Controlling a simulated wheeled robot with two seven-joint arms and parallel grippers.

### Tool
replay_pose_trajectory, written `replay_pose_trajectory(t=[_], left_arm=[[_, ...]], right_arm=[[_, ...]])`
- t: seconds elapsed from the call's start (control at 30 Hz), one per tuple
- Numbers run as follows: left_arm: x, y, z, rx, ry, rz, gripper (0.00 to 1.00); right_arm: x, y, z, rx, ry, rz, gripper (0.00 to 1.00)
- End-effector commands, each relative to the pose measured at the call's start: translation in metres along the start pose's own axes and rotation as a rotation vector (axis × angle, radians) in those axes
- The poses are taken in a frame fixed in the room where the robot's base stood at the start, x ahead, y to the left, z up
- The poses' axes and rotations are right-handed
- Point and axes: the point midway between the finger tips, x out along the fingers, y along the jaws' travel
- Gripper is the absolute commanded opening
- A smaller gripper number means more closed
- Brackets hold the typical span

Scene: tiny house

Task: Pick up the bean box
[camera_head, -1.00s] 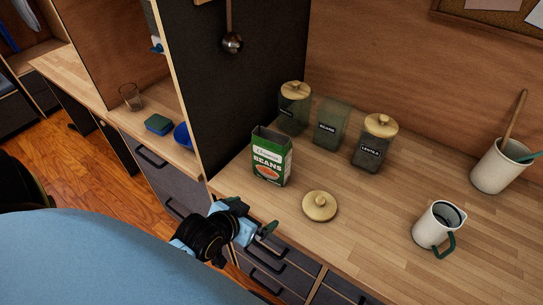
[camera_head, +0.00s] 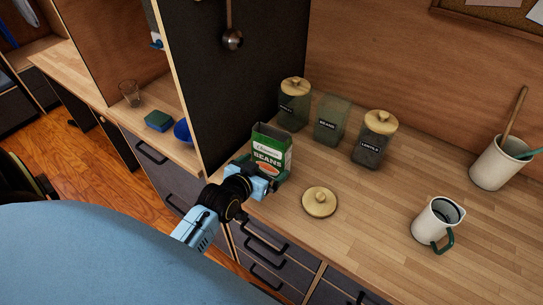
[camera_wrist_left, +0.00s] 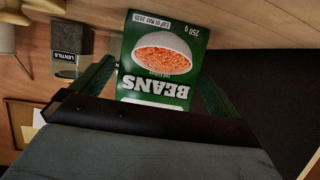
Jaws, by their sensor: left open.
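The bean box (camera_head: 271,146) is a green and white carton labelled BEANS, open at the top, standing upright on the wooden counter. My left gripper (camera_head: 264,180) is at the lower front of the box and open. In the left wrist view the bean box (camera_wrist_left: 160,62) appears upside down between the two green fingers of my left gripper (camera_wrist_left: 152,85), one finger on each side. I cannot tell whether the fingers touch it. My right gripper is not in view.
Jars labelled LENTILS (camera_head: 374,142) and BEANS (camera_head: 331,122), and another lidded jar (camera_head: 294,105), stand behind the box. A wooden lid (camera_head: 319,202) lies to its right. A white jug (camera_head: 437,222) stands further right. A dark partition (camera_head: 240,85) rises at the left.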

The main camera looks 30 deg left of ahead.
Motion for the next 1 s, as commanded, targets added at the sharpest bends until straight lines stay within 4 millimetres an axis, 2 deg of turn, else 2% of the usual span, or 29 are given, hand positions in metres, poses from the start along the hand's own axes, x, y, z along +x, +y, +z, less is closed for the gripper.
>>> replay_pose_trajectory(t=[0.33,0.67,0.9,0.93,1.0], left_arm=[[0.043,-0.001,-0.002,0.000,0.001,0.000,1.00],[0.050,-0.001,-0.002,0.001,0.000,0.001,1.00],[0.050,-0.001,-0.002,0.000,0.000,0.000,0.71],[0.050,-0.001,-0.002,0.000,0.000,0.000,0.68],[0.050,-0.001,-0.002,0.000,0.000,0.000,0.68]], right_arm=[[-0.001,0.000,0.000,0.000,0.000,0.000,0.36],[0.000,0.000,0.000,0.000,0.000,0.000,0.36],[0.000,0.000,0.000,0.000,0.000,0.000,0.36],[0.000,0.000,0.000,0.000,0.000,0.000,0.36],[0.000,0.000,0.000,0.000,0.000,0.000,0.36]])
